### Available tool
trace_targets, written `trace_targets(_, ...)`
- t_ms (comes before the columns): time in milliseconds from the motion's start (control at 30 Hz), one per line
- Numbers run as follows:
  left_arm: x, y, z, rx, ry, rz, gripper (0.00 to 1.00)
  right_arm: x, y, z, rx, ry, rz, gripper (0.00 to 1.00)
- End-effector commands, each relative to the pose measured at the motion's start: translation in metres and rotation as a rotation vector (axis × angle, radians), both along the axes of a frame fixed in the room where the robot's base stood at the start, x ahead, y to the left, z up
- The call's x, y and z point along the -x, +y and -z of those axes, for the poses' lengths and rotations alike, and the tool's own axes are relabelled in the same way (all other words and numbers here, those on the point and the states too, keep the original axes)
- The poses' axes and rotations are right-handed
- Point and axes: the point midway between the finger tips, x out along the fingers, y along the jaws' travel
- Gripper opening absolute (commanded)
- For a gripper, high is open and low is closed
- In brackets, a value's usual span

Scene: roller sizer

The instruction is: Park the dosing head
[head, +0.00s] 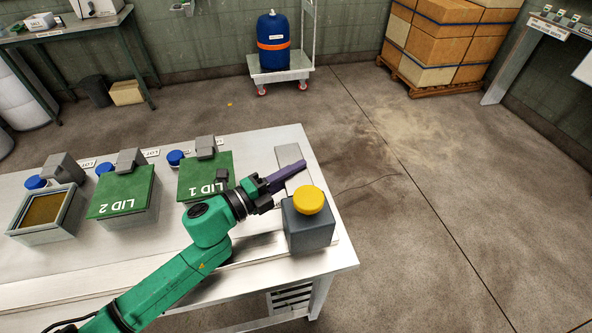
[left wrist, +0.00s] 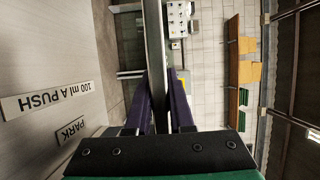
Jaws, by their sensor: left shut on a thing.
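My left gripper (head: 301,166) has purple fingers and is just behind the block, pointing to the back right. In the left wrist view its fingers are shut on a long grey bar (left wrist: 154,40). Whether this bar belongs to the dosing head is hidden. A "PARK" label (left wrist: 70,131) and a "100 ml A PUSH" label (left wrist: 46,99) show there at left. My right gripper is out of view.
Green boxes marked LID 1 (head: 205,178) and LID 2 (head: 122,193) and an open box with brown contents (head: 42,210) line the bench to the left. A light grey plate (head: 289,157) lies at the back right. Floor right of the bench is clear.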

Motion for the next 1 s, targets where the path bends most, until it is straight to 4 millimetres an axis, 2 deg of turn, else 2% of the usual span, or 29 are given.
trace_targets(233, 0.001, -0.002, -0.001, 0.004, -0.002, 0.004, 0.0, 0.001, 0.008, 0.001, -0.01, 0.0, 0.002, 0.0)
trace_targets(267, 0.001, -0.002, -0.001, 0.005, -0.002, 0.004, 0.28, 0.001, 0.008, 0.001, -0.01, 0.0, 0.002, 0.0)
trace_targets(300, 0.001, -0.002, -0.001, 0.005, -0.002, 0.004, 0.43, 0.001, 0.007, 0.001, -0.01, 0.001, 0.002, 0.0)
trace_targets(333, 0.001, -0.002, -0.001, 0.005, -0.002, 0.005, 0.51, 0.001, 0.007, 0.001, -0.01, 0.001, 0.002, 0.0)
trace_targets(800, 0.002, 0.001, 0.0, 0.002, 0.0, 0.003, 0.51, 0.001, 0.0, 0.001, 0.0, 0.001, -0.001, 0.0)
trace_targets(1000, 0.018, 0.022, 0.004, -0.001, 0.002, 0.002, 0.51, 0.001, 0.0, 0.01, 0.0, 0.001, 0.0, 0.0)
